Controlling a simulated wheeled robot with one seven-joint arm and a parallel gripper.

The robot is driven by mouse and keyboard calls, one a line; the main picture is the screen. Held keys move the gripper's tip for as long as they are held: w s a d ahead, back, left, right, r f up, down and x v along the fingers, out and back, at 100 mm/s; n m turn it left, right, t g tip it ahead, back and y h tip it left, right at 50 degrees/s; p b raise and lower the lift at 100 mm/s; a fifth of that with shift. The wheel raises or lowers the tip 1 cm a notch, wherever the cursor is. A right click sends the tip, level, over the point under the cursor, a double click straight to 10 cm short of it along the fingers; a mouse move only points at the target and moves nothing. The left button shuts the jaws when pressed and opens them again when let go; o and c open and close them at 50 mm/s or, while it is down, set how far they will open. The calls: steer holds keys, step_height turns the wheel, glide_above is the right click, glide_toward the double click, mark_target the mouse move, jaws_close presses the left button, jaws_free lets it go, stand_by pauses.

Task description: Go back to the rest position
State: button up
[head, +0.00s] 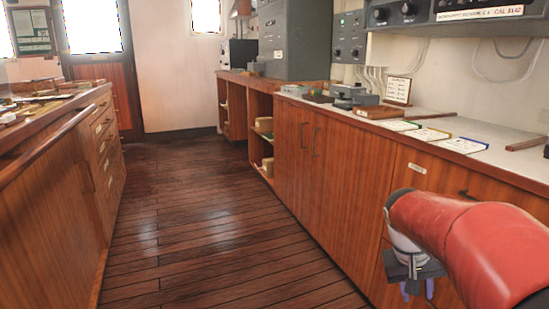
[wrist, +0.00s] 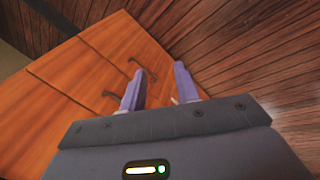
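My gripper (head: 416,288) hangs at the lower right in the head view, at the end of my red arm, in front of the right-hand wooden cabinet (head: 340,160). It points downward and sits below the counter's level. In the wrist view, the two purple fingers of my gripper (wrist: 158,88) stand apart with a gap between them. Nothing is held between them. Beyond the fingers, the wrist view shows cabinet fronts with dark handles (wrist: 140,66) and the dark plank floor (wrist: 240,40).
The plank floor (head: 200,220) is clear between the left drawer cabinet (head: 100,140) and the right cabinet. The right counter (head: 470,140) bears cards, a wooden box (head: 378,112) and small devices. A wooden door (head: 115,80) stands at the back left.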

steer(key=s+a+r+n+t+y, duration=0.1)
steer(key=s+a+t, duration=0.4)
steer(key=s+a, duration=0.8)
steer(key=s+n+y, duration=0.1)
steer(key=y, duration=0.1)
steer(key=shift+s+a+y, duration=0.25)
steer(key=shift+s+y, duration=0.05)
steer(key=shift+s, duration=0.05)
steer(key=shift+r, duration=0.15)
